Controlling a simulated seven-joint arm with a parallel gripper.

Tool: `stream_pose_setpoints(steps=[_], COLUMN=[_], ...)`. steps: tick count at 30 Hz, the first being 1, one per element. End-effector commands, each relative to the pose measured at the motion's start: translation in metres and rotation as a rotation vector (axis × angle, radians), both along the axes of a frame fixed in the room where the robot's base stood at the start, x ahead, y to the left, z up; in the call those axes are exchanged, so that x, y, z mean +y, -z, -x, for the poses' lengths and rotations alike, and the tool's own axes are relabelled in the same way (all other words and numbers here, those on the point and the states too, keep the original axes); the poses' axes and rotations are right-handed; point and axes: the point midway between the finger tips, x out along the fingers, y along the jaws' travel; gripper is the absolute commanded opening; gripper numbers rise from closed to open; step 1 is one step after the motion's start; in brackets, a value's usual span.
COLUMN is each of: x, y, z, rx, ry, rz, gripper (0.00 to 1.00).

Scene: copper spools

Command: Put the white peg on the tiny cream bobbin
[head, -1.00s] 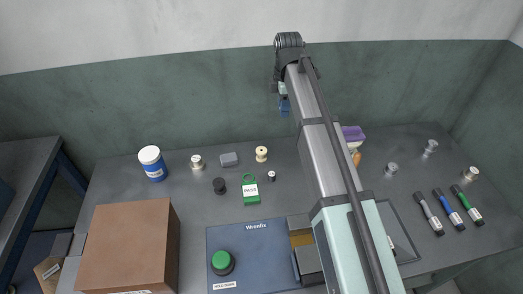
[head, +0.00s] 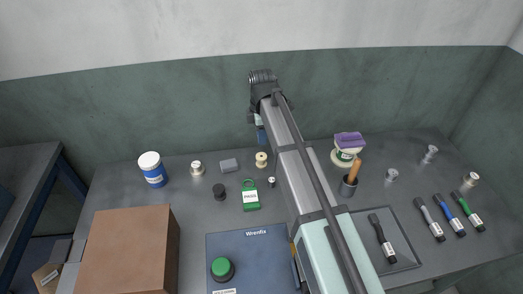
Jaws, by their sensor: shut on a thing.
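A small cream bobbin (head: 261,160) stands upright on the grey bench, left of my arm. A much smaller pale piece with a dark middle (head: 271,182) stands nearer, close to the arm; it is too small to name surely. The end of my arm with my gripper (head: 261,138) shows as a small blue and grey shape just above the cream bobbin in the picture, partly behind my own arm. Its fingers are too small to make out. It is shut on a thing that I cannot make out. I cannot pick out the white peg.
Left are a blue-white tub (head: 153,170), a metal spool (head: 197,168), a grey block (head: 229,165), a black knob (head: 219,191) and a green tag (head: 250,196).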

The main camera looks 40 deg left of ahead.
Motion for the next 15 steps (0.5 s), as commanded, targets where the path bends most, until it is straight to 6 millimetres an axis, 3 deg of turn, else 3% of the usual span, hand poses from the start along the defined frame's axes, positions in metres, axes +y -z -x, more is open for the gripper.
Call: stream_pose_setpoints(steps=[3,15], x=[-0.001,0.000], y=[0.021,0.059], z=[0.000,0.000], rx=[0.001,0.001], ry=[0.000,0.000], rz=[0.001,0.001], gripper=[0.00,0.00])
